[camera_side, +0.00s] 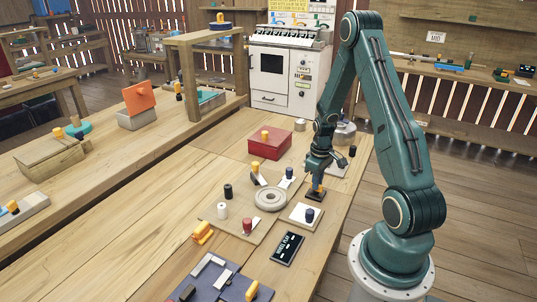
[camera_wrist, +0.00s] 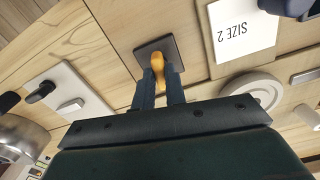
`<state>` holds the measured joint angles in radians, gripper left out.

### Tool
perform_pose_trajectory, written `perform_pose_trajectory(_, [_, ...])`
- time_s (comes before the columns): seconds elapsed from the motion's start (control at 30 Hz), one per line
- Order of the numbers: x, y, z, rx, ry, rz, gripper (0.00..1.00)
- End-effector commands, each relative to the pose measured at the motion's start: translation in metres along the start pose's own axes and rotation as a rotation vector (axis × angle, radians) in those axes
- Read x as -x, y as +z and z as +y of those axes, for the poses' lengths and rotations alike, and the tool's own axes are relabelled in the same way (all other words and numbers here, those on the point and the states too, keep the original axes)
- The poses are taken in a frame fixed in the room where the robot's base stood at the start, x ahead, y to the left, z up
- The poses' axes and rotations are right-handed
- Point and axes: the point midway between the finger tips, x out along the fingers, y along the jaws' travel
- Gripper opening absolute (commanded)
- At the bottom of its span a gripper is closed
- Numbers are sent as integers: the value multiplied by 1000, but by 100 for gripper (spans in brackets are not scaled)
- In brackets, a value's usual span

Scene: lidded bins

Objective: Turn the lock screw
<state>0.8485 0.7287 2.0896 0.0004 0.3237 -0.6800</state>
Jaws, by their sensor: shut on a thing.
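The lock screw appears to be an orange knob (camera_wrist: 158,62) standing on a dark square plate (camera_wrist: 146,48) in the wrist view. The plate (camera_side: 315,197) lies flat on the table in the side view, where the knob is mostly hidden by the fingers. My gripper (camera_side: 317,187) points down over the plate, and in the wrist view its two dark fingers (camera_wrist: 159,78) are closed on either side of the knob. The knob's exact turn angle cannot be told.
A white plate with a dark blue knob (camera_side: 309,215) lies close in front. A grey ring (camera_side: 270,199), a red box (camera_side: 269,144) and a black sign (camera_side: 287,248) are nearby. A metal pot (camera_side: 345,134) stands behind.

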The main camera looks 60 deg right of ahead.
Motion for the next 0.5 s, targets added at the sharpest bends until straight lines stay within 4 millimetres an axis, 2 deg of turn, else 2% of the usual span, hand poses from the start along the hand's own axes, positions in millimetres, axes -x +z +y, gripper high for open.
perform_pose_trajectory(0.2, [0, -1, 0, 116, 2, 2, 0])
perform_pose_trajectory(0.5, [0, -1, 0, 170, 1, 3, 0])
